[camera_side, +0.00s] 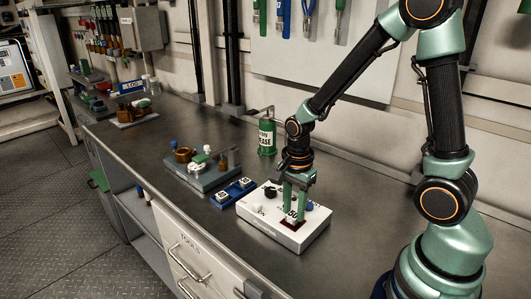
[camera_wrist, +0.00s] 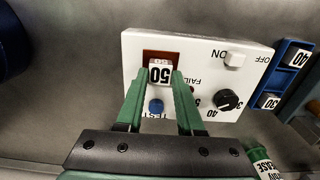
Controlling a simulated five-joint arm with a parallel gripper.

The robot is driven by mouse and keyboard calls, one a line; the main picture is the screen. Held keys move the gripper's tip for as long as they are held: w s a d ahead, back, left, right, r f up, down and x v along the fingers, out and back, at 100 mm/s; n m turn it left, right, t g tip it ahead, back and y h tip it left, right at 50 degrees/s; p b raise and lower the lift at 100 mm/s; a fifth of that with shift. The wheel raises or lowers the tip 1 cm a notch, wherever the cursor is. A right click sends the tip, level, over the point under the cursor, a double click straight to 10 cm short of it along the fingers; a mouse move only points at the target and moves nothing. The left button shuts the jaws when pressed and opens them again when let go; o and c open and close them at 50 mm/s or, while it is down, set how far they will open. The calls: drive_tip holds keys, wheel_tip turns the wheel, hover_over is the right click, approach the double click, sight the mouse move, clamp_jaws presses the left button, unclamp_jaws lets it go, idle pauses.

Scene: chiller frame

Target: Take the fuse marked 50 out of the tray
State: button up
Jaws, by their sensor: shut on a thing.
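My gripper (camera_side: 294,206) points down over the white control box and is shut on a white fuse marked 50 (camera_wrist: 160,73). In the wrist view the green fingers (camera_wrist: 161,76) press on both sides of that fuse. The fuse is at the red-edged slot (camera_wrist: 148,54) in the white box (camera_wrist: 200,48); I cannot tell how deep it sits. The blue tray (camera_side: 234,190) lies on the bench left of the box. It holds a fuse marked 40 (camera_wrist: 297,57) and another that seems marked 30 (camera_wrist: 270,100), with bare blue between them.
The white box (camera_side: 314,231) carries a black knob (camera_wrist: 227,99), a blue button (camera_wrist: 155,106) and a white switch (camera_wrist: 235,60). A green grease can (camera_side: 267,136) stands behind. A grey fixture (camera_side: 203,178) sits left of the tray. The bench front is clear.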

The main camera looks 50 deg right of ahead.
sight(294, 214)
drive_tip(key=o, duration=0.8)
drive_tip(key=shift+c, duration=0.2)
drive_tip(key=shift+r, duration=3.5)
drive_tip(key=shift+r, duration=0.1)
